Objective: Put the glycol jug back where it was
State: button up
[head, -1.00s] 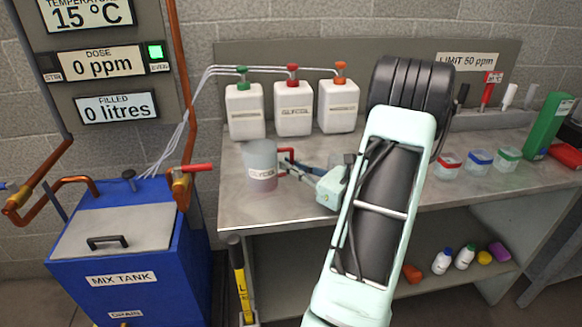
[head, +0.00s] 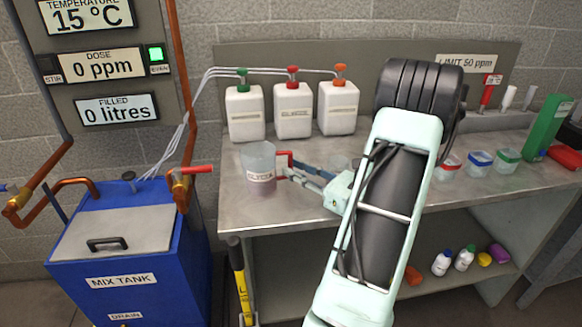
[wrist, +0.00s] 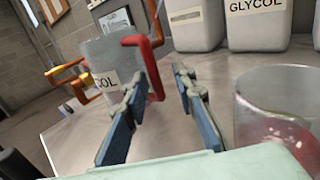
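The glycol jug (head: 259,163) is a translucent beaker with a label and a red handle. It stands on the left part of the steel bench, in front of the white canisters. In the wrist view the jug (wrist: 105,58) is ahead and to the left, its red handle (wrist: 153,75) facing me. My gripper (head: 288,168) is at the handle side of the jug. In the wrist view its fingers (wrist: 160,76) are spread, with the handle between their tips and a gap on the right finger's side. The jug's base is partly hidden by the left finger.
Another clear vessel (wrist: 270,120) with reddish contents stands close right of my gripper. White canisters, the middle one labelled GLYCOL (head: 293,110), line the bench back. The blue mix tank (head: 125,262) stands left. Lidded tubs (head: 479,163) stand on the right.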

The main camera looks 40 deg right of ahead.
jog(key=s, duration=0.3)
jog(key=s+d, duration=0.1)
jog(key=s, duration=0.5)
jog(key=shift+s+d, duration=0.35)
